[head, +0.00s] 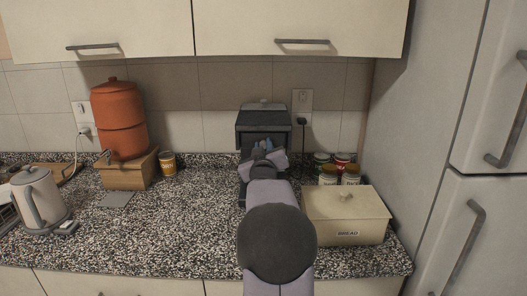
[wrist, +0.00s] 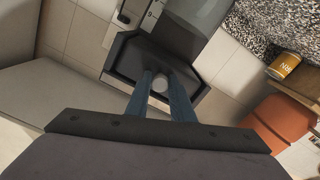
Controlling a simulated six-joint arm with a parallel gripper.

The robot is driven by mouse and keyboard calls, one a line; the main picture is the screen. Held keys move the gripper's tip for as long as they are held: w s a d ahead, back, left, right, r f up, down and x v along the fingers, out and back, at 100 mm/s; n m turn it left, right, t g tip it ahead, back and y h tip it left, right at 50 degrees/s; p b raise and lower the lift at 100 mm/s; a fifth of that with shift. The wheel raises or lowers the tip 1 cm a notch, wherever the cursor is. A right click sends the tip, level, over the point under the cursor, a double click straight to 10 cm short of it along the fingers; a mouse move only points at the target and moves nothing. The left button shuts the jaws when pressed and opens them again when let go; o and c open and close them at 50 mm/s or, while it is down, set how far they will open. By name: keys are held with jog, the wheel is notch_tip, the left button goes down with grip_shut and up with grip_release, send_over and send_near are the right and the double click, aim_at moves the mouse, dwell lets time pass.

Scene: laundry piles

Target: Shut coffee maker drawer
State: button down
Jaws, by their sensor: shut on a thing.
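The dark coffee maker (head: 264,118) stands on the counter against the tiled wall. My gripper (head: 263,145) is in front of it, and my arm hides its lower part. In the wrist view my gripper's blue fingers (wrist: 161,80) reach a dark, angled-cornered part of the coffee maker (wrist: 128,58). A small round grey knob (wrist: 160,85) shows between the fingers, and the gripper is shut on it. I take this dark part for the drawer; how far it stands out cannot be told.
A cream bread box (head: 345,215) and several small cans (head: 341,160) stand close on the right. An orange dispenser (head: 122,125) on a wooden stand, a yellow can (head: 168,162) and a kettle (head: 40,200) are on the left. Counter between is clear. Cupboards (head: 300,25) hang above.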

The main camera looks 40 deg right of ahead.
jog(key=shift+r, duration=0.25)
jog(key=c, duration=1.9)
grip_release()
jog(key=shift+w+d+f, duration=0.15)
jog(key=shift+o, duration=0.2)
jog(key=shift+f, duration=0.1)
jog(key=b+v, duration=0.2)
jog(key=v, duration=0.5)
jog(key=shift+a, duration=0.25)
